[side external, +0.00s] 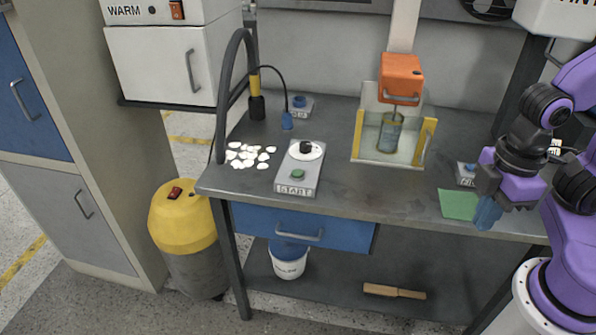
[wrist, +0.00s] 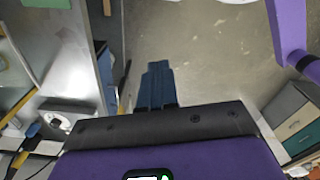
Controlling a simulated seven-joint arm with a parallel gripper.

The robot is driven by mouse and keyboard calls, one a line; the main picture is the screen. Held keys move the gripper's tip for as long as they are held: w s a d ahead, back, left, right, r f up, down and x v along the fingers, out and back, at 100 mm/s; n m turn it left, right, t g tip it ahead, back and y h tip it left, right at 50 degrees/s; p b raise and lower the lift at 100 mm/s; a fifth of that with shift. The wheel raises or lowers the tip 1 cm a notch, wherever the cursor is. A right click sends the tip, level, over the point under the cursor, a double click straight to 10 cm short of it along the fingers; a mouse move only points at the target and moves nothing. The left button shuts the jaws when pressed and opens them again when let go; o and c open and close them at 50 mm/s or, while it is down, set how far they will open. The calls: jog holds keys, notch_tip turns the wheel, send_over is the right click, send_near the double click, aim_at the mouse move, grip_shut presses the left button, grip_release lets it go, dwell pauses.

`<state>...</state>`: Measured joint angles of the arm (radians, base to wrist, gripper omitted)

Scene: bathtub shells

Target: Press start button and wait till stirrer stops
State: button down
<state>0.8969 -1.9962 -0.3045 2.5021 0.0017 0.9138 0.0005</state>
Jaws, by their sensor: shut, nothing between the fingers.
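The start button is a green button (side external: 298,174) on a grey box marked START (side external: 292,189), at the bench's front edge in the side external view. The box also carries a white disc with a black knob (side external: 306,147). An orange stirrer-like unit (side external: 401,70) is mounted above a clear tank with yellow edges (side external: 428,140); a glass-like cylinder (side external: 389,135) hangs in it. I cannot tell whether anything turns. My gripper (side external: 486,215) is shut and empty at the bench's right front, well right of the button. Its blue fingers show together in the wrist view (wrist: 157,82).
White shell pieces (side external: 248,155) lie left of the box. A dark curved pipe (side external: 222,110) rises at the bench's left end. The bench front between box and green square is clear.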

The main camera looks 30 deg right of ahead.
jog(key=w+a+m+y, duration=0.2)
jog(key=w+a+m, duration=0.2)
jog(key=w+a, duration=0.35)
jog(key=m+t, duration=0.8)
jog(key=m, duration=0.5)
send_over(301, 173)
notch_tip(301, 173, down, 3)
jog(key=shift+y, duration=0.4)
jog(key=shift+f, duration=0.1)
jog(key=shift+f, duration=4.35)
jog(key=shift+f, duration=0.1)
jog(key=shift+f, duration=0.3)
